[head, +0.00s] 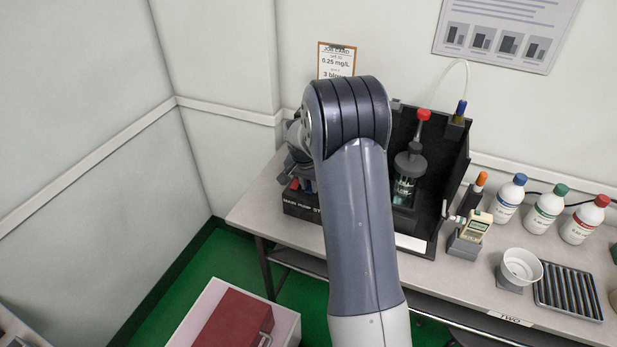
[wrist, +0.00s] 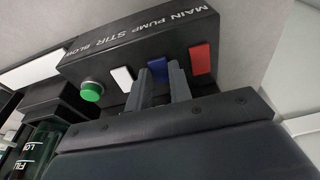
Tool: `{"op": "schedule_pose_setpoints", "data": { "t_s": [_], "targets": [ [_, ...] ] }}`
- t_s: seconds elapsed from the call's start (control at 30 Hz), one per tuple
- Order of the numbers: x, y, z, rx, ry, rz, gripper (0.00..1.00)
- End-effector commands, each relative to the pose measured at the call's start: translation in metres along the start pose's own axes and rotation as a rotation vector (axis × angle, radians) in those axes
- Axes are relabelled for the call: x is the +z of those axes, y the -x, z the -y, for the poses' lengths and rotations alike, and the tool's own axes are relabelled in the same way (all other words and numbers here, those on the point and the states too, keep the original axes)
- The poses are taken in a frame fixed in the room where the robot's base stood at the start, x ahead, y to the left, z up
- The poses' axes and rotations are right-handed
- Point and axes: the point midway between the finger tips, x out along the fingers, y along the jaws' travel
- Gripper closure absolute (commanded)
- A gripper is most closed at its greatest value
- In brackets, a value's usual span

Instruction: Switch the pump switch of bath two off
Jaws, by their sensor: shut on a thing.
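The black switch box (wrist: 120,45) fills the upper part of the wrist view, labelled MAIN, PUMP, STIR and BLOW. The blue rocker (wrist: 157,69) lies at the PUMP label, between a red rocker (wrist: 200,58) at MAIN and a white rocker (wrist: 122,78) at STIR. A green round button (wrist: 92,91) sits at BLOW. My gripper (wrist: 161,77) is at the blue rocker, with its two grey fingers shut on it and partly hiding it. I cannot tell which way the blue rocker is tilted. In the head view my arm covers much of the box (head: 300,207).
The bench (head: 490,285) carries a TWO label (head: 510,318). Right of my arm stand a dark open-fronted rig (head: 455,150) with a glass vessel, a handheld meter (head: 476,226), capped bottles (head: 545,212) and a white cup (head: 521,267). A red case (head: 232,325) lies below.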

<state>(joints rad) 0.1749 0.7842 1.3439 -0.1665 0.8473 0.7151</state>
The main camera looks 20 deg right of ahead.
Motion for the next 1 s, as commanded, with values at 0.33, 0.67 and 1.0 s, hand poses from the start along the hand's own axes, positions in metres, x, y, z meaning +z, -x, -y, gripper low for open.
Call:
{"op": "schedule_pose_setpoints", "data": {
  "t_s": [0.33, 0.67, 1.0],
  "targets": [
    [-0.0032, 0.0003, -0.0001, -0.003, 0.001, 0.080, 1.00],
    [-0.0031, 0.0003, 0.0000, -0.003, 0.001, 0.079, 0.70],
    [-0.0029, 0.0002, 0.0001, -0.003, 0.001, 0.079, 0.58]
  ]
}}
